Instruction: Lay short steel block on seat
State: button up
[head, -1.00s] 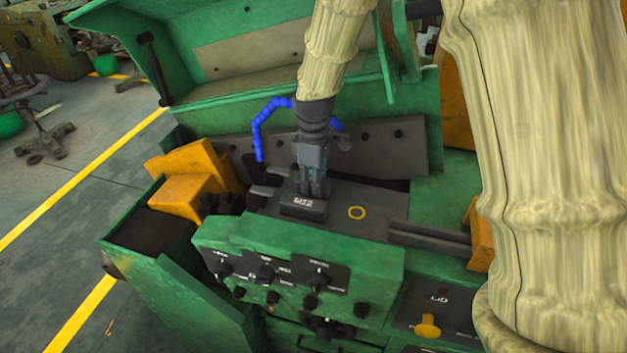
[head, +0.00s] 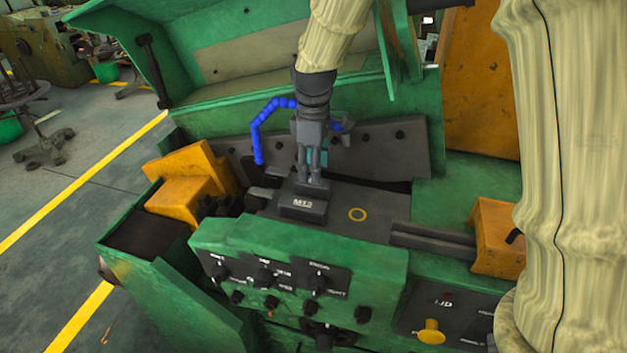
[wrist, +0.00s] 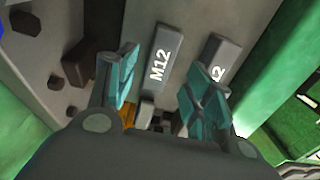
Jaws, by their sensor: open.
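A dark steel block marked M12 (head: 303,208) lies flat on the grey plate (head: 385,205) of the machine. A second dark block (head: 313,189) lies just behind it, below my gripper (head: 313,176). The wrist view shows two blocks side by side: one marked M12 (wrist: 158,58) ahead between my fingers, and one at the right (wrist: 222,52), partly hidden by a finger. My gripper (wrist: 158,78) is open, with teal pads, and appears empty. Which block is the short one, and which spot is the seat, I cannot tell.
The green control panel (head: 300,262) with several knobs stands in front of the plate. A bolted grey wall (head: 385,150) and a blue segmented hose (head: 257,135) are behind. Yellow blocks stand left (head: 185,190) and right (head: 497,235). The plate around the ring is clear.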

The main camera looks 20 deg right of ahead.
notch_tip(320, 180, up, 7)
jog(key=b, duration=0.2)
jog(key=shift+f, duration=0.15)
dwell(0.3)
